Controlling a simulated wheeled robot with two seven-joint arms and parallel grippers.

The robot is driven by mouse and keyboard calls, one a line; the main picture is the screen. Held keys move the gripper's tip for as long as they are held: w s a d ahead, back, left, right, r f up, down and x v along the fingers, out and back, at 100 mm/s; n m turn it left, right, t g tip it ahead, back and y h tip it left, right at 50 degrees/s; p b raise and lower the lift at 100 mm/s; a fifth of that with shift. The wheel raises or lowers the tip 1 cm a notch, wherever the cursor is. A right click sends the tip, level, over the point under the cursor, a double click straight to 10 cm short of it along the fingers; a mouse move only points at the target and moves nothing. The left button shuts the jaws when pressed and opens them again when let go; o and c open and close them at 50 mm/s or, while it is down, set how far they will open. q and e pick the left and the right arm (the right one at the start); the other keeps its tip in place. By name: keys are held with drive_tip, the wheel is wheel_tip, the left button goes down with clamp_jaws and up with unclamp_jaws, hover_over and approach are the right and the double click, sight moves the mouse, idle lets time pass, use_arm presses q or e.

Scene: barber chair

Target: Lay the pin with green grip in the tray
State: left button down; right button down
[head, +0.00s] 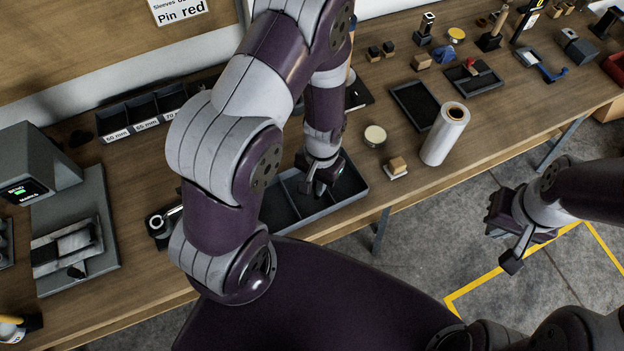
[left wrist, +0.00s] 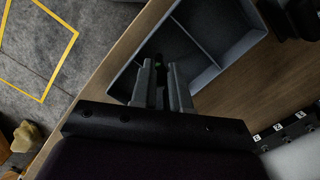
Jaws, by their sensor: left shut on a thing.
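The tray (head: 338,207) is a dark grey box with dividers near the bench's front edge. It also shows in the left wrist view (left wrist: 212,72). My left gripper (head: 320,188) reaches down over the tray, fingers pointing into it. In the left wrist view, its fingers (left wrist: 162,80) are close together on the pin with green grip (left wrist: 157,63). Only a small green spot and a dark part of the pin show; the fingers hide the rest. I cannot tell whether the pin touches the tray floor. My right gripper (head: 502,240) is open and empty above the floor, away from the bench.
A white roll (head: 446,136), a round tin (head: 375,135) and a small block on a pad (head: 397,168) stand right of the tray. A labelled bin row (head: 140,112) is behind left. A grey device (head: 75,240) stands at the left.

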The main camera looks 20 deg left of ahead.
use_arm(q)
drive_tip(key=a+f, duration=0.1)
drive_tip(key=f, duration=0.1)
drive_tip(key=w+a+f+p, duration=0.1)
drive_tip(key=f, duration=0.1)
drive_tip(key=w+a+f, duration=0.1)
drive_tip(key=a+f, duration=0.1)
drive_tip(key=shift+w+f, duration=0.15)
drive_tip(key=shift+f, duration=0.25)
drive_tip(key=shift+w+f, duration=0.1)
drive_tip(key=shift+f, duration=0.2)
drive_tip(key=c, duration=1.1)
unclamp_jaws()
use_arm(e)
drive_tip(key=shift+w+d+r, duration=0.15)
drive_tip(key=shift+w+r, duration=0.1)
drive_tip(key=shift+r, duration=0.3)
